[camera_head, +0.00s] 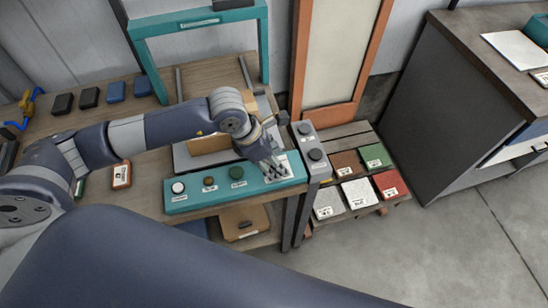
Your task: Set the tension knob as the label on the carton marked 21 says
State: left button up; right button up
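My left gripper (273,168) points down at the right end of a teal control panel (220,196), over a pale plate there. Its fingers are dark and small, so I cannot tell whether they are open or touch anything. Any knob under them is hidden. Beside the panel, a grey box (312,146) carries two dark round knobs, the far one (304,128) and the near one (315,154). I cannot read which is the tension knob. Cartons stand on the pallet: brown (345,160), green (375,156), red (390,181), grey-white (357,190) and pale (326,200). Their labels are unreadable. My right gripper is not in view.
The panel also bears white (178,187), brown (209,181) and green (237,172) round controls. A teal frame (145,60) stands behind on the bench. An orange-framed panel (338,60) rises behind the pallet. A grey cabinet (460,110) is at right; the floor before it is clear.

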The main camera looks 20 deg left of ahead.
pick_arm(q)
jog(key=shift+c, duration=0.6)
jog(key=c, duration=0.9)
jog(key=shift+c, duration=0.2)
jog(key=shift+f, duration=0.1)
jog(key=shift+f+m+b, duration=0.15)
jog(key=shift+m+b, duration=0.35)
jog(key=shift+b, duration=0.4)
jog(key=m+g+b, duration=0.1)
jog(key=m+b, duration=0.1)
jog(key=b, duration=0.1)
jog(key=m+g+b, duration=0.1)
jog(key=m+b, duration=0.2)
jog(key=b, duration=0.1)
jog(key=shift+w+h+b, duration=0.2)
jog(key=shift+h+b, duration=0.1)
jog(key=shift+h, duration=0.1)
jog(key=shift+r+m+g+b, duration=0.2)
jog(key=shift+m+g+b, duration=0.5)
jog(key=shift+m+b, duration=0.85)
